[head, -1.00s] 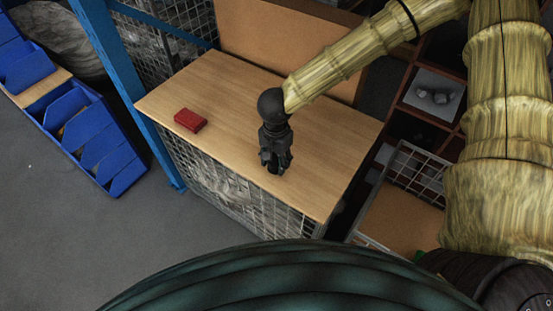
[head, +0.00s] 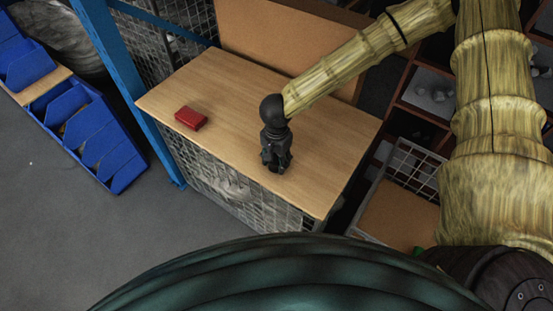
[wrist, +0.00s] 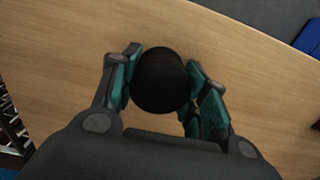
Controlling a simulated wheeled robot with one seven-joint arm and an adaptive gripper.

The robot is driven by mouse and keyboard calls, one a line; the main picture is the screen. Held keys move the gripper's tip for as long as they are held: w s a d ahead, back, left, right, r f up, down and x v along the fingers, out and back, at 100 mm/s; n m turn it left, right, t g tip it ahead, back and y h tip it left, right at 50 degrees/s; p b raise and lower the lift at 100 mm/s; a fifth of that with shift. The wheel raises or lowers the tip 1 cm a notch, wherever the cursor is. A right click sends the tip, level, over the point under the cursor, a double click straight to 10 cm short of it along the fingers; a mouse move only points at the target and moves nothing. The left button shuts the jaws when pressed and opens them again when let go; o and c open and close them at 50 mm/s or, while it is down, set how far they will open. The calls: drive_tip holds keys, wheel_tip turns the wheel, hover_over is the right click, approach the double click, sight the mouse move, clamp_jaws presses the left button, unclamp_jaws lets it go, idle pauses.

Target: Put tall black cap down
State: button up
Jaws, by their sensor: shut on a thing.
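The tall black cap (wrist: 160,82) is round and dark from above in the wrist view. It sits between the two teal-padded fingers of my gripper (wrist: 162,88), which are shut on it. In the head view my gripper (head: 276,160) points down over the front part of the wooden tabletop (head: 230,90). There the cap is hard to tell from the dark fingers. I cannot tell whether its base touches the wood.
A red box (head: 190,118) lies on the tabletop to the left of my gripper. A blue post (head: 130,90) stands at the table's left side. A wire basket (head: 410,165) is to the right. The wood around the gripper is clear.

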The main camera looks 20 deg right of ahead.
sight(276, 158)
drive_tip(key=shift+f, duration=0.2)
drive_tip(key=o, duration=1.3)
drive_tip(key=shift+o, duration=0.2)
drive_tip(key=shift+r, duration=0.1)
wheel_tip(276, 158, up, 12)
drive_tip(key=b, duration=0.1)
drive_tip(key=shift+r, duration=0.1)
